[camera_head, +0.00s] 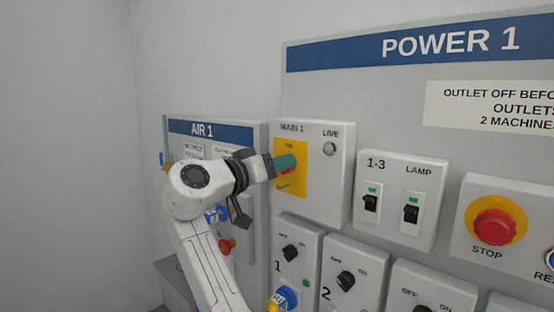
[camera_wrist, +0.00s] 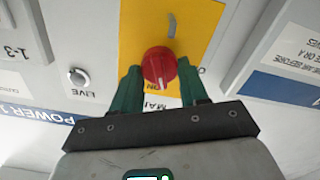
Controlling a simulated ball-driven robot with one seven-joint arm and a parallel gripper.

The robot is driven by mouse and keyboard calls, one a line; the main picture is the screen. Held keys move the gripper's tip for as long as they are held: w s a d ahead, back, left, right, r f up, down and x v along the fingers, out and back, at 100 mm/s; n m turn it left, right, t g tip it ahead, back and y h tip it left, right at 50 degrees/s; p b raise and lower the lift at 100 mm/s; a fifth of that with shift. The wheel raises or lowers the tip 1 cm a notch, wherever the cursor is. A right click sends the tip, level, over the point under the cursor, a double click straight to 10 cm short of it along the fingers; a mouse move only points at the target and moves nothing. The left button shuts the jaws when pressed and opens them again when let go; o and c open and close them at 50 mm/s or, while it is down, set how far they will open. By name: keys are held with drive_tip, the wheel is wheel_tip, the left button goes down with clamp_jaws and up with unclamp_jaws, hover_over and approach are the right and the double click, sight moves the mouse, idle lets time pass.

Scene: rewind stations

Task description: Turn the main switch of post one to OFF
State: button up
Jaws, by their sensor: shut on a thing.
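The main switch of post one is a round red knob (camera_wrist: 158,66) on a yellow plate (camera_head: 298,190) of the grey box labelled MAIN 1 (camera_head: 328,192). My gripper (camera_head: 285,162) reaches the plate from the left in the head view and hides most of the knob. In the wrist view my gripper's green fingers (camera_wrist: 159,72) stand on both sides of the knob, shut on it. A short pale line shows on the knob's face. ON shows above the knob in the head view; the exact knob position is hard to tell.
A LIVE lamp (camera_head: 330,148) sits right of the yellow plate. The breaker box 1-3 (camera_head: 400,225) and red STOP button (camera_head: 495,226) are further right. Outlet boxes with black knobs (camera_head: 291,253) are below. The AIR 1 panel (camera_head: 205,131) stands left, partly behind my arm.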

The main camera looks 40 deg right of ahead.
drive_tip(key=shift+w+a+n+p, duration=0.1)
drive_tip(key=shift+n+p, duration=2.55)
drive_tip(key=shift+n, duration=0.65)
drive_tip(key=shift+w+n+p, duration=0.1)
drive_tip(key=shift+n+p, duration=2.55)
drive_tip(key=shift+n, duration=0.65)
drive_tip(key=shift+f, duration=0.1)
drive_tip(key=o, duration=1)
drive_tip(key=shift+o, duration=0.3)
drive_tip(key=shift+f, duration=0.15)
drive_tip(key=shift+f, duration=0.1)
drive_tip(key=shift+s, duration=0.1)
